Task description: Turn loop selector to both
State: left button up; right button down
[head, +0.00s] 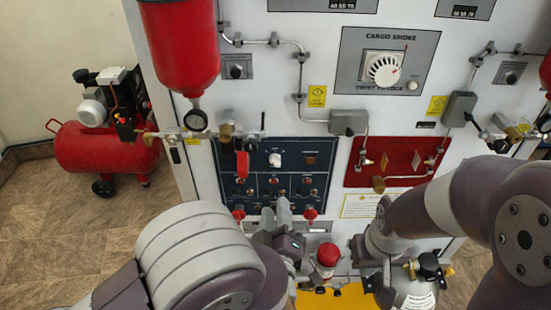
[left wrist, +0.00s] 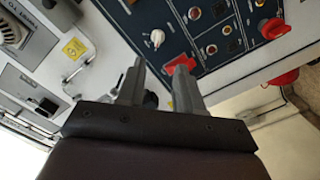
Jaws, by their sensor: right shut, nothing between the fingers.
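A blue panel (head: 315,180) on the white cabinet carries a white pointer knob (head: 275,159), which I take to be the loop selector. The knob also shows in the left wrist view (left wrist: 157,38); its label is too small to read. My left gripper (head: 276,212) is in front of the panel's lower part, below the knob in the head view. In the left wrist view its two fingers (left wrist: 157,82) are apart with nothing between them. My right gripper (head: 384,283) is lower right of the panel, pointing down, shut and empty, away from the knob.
A red lever handle (head: 242,163) hangs over the blue panel's left side. A red panel (head: 395,160) is to its right. A smoke detector panel (head: 386,66) and red tank (head: 180,45) are above. A red compressor (head: 105,145) stands on the floor at left.

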aim_at(275, 164)
pick_arm(q)
jog(key=w+p, duration=0.1)
jog(key=w, duration=0.2)
jog(key=w+p, duration=0.1)
jog(key=w, duration=0.3)
jog(key=w+p, duration=0.1)
jog(key=w, duration=0.3)
jog(key=shift+w+r, duration=0.2)
jog(key=shift+r, duration=0.05)
jog(key=shift+w+f, duration=0.15)
jog(key=shift+w, duration=0.45)
jog(key=shift+c, duration=0.4)
grip_shut()
